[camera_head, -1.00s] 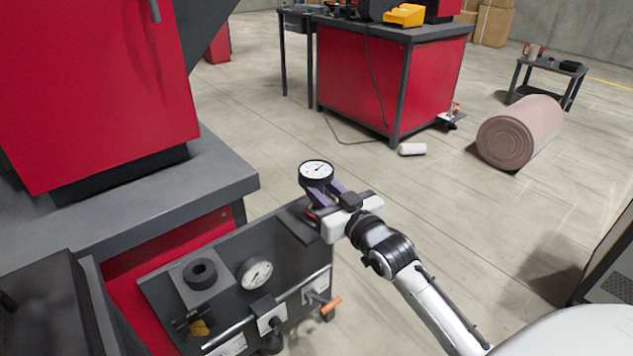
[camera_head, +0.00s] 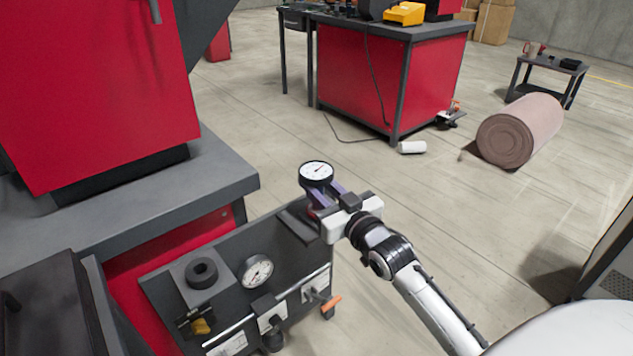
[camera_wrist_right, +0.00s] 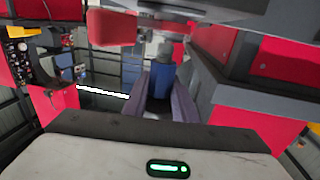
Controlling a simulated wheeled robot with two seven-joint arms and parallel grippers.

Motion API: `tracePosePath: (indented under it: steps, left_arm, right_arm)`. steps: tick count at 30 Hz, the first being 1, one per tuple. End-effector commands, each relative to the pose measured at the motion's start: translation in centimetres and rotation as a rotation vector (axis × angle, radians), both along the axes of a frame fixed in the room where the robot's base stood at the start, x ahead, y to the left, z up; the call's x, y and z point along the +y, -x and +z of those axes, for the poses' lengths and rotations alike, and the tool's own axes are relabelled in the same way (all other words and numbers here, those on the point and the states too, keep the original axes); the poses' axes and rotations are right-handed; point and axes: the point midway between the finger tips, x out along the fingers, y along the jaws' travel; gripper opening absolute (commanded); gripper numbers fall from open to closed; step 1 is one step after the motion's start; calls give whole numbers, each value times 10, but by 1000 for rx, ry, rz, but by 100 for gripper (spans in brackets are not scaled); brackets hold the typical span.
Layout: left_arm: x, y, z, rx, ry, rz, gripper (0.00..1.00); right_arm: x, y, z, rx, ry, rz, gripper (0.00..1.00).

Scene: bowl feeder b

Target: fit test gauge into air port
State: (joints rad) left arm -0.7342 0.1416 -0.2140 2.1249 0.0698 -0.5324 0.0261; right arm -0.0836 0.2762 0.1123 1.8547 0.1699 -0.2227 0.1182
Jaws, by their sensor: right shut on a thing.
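The test gauge (camera_head: 316,172), with a round white dial and dark rim, stands up from the fingers of my right gripper (camera_head: 322,192). The gripper is shut on it, above the far right end of a dark panel unit (camera_head: 232,250). In the right wrist view a blue body (camera_wrist_right: 160,92) sits between the purple-grey fingers. On the panel unit a black ring-shaped fitting (camera_head: 201,271) stands on a grey block, left of the gripper and apart from the gauge. I cannot tell surely whether this fitting is the air port. My left gripper is out of view.
A second dial (camera_head: 257,271) is fixed on the panel, with an orange-handled valve (camera_head: 331,304) at its front. A grey bench (camera_head: 150,195) with a red machine is at left. Open floor lies right of the arm, with a brown roll (camera_head: 518,132) farther back.

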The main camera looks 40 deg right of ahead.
Motion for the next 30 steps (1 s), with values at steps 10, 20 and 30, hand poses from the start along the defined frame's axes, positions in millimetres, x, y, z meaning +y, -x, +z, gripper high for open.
tracePosePath:
  steps: [10,20,30]
  left_arm:
    - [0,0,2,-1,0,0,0]
    - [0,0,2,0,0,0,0]
    - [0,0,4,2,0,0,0]
  right_arm:
    - [0,0,0,-4,0,0,0]
    - [0,0,0,-3,0,0,0]
    - [0,0,-4,-3,0,0,0]
